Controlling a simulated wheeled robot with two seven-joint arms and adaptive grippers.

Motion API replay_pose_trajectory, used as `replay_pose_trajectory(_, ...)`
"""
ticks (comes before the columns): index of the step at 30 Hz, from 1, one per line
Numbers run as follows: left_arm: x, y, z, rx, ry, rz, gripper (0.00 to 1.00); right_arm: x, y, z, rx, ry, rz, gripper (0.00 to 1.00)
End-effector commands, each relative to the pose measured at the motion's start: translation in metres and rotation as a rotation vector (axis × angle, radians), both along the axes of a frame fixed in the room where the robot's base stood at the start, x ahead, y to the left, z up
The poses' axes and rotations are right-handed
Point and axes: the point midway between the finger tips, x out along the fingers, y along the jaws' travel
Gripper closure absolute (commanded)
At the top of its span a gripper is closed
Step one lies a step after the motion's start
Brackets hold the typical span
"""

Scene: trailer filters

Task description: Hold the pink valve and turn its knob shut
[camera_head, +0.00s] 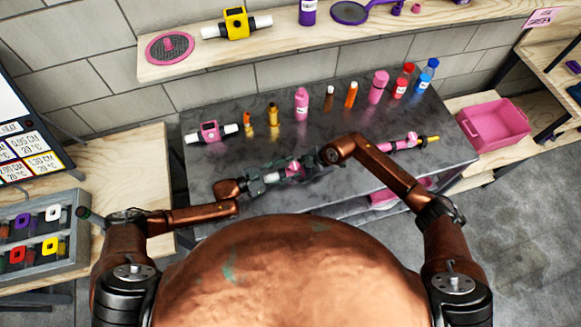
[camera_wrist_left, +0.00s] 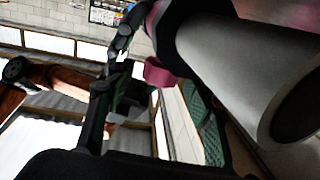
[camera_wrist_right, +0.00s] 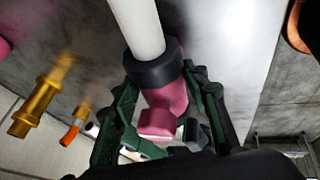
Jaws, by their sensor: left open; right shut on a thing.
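The pink valve (camera_head: 292,169), with white pipe ends and dark collars, is held above the dark table's front part. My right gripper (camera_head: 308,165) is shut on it. In the right wrist view the green-padded fingers (camera_wrist_right: 165,100) flank the valve's pink body (camera_wrist_right: 168,100), below a white pipe. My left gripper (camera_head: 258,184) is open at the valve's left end.
Another pink valve (camera_head: 210,131) lies at the table's back left. Several bottles and fittings stand along the back, and a pink fitting with a yellow tip (camera_head: 410,142) lies at right. A pink bin (camera_head: 495,124) is beyond the right end. A sorting rack (camera_head: 42,240) stands left.

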Motion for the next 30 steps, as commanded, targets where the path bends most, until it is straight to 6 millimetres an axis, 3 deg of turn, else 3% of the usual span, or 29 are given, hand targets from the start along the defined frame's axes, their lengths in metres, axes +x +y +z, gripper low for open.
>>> replay_pose_trajectory(10, -0.003, 0.008, 0.0, 0.001, 0.0, 0.002, 0.51, 0.001, 0.0, 0.0, 0.0, 0.0, -0.001, 0.92)
replay_pose_trajectory(24, -0.039, 0.088, -0.001, 0.001, 0.002, 0.002, 0.51, 0.001, 0.0, 0.0, 0.0, 0.0, -0.001, 0.92)
replay_pose_trajectory(30, -0.047, 0.107, 0.0, 0.0, 0.001, 0.001, 0.51, 0.001, 0.0, 0.0, 0.0, 0.0, -0.001, 0.92)
